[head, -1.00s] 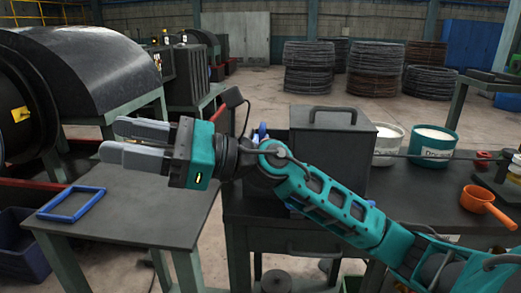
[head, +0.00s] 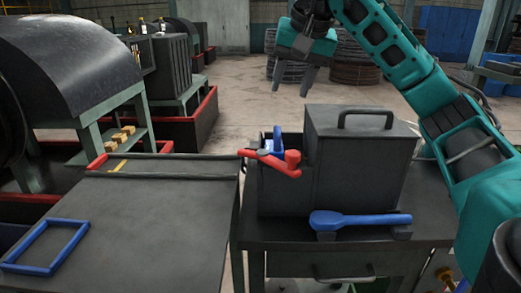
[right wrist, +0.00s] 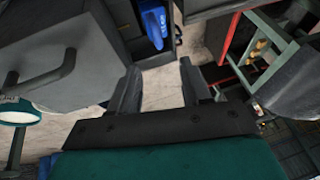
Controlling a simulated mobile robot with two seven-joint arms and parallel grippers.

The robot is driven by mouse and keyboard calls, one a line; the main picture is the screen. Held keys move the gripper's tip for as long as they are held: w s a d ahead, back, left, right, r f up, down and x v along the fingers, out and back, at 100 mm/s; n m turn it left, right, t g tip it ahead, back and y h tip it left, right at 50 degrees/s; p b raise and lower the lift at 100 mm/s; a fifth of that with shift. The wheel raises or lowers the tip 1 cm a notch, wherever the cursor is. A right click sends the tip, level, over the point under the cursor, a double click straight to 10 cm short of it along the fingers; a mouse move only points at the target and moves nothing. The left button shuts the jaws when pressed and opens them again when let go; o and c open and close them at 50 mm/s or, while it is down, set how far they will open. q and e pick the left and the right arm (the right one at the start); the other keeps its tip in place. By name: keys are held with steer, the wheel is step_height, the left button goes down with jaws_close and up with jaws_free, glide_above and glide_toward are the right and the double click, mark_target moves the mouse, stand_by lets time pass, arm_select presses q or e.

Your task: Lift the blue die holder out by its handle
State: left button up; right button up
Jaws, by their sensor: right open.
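The blue die holder (head: 276,141) stands in the narrow open compartment at the left side of a dark metal box. Its upper part sticks up above the rim, with a white patch on it, and its lower part is hidden by the wall. In the right wrist view the blue piece (right wrist: 153,24) shows near the top, beyond the fingers. My right gripper (head: 290,91) is open and empty, with fingers pointing down, in the air above and behind the box. It is apart from the holder. My left gripper is not in view.
A red lever (head: 270,160) with a knob lies across the compartment's front. The dark box (head: 372,165) has a lid handle (head: 365,119). A blue-handled tool (head: 360,220) lies in front. A blue frame (head: 45,247) lies on the mostly clear left table (head: 150,220).

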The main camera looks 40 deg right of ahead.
steer(key=b, duration=0.2)
glide_above(278, 129)
steer(key=s+a, duration=0.1)
steer(key=s, duration=0.2)
step_height(278, 129, down, 6)
steer(key=x, duration=0.5)
steer(key=shift+d+f, duration=0.1)
steer(key=shift+d, duration=0.05)
steer(key=shift+w+f+b, duration=0.3)
steer(key=shift+f, duration=0.15)
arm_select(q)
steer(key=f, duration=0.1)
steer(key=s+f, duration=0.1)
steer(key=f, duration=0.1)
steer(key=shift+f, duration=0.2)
arm_select(e)
steer(key=shift+c, duration=0.5)
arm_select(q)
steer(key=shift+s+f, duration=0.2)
arm_select(e)
jaws_close()
steer(key=shift+d+r, duration=0.1)
steer(key=shift+r, duration=0.05)
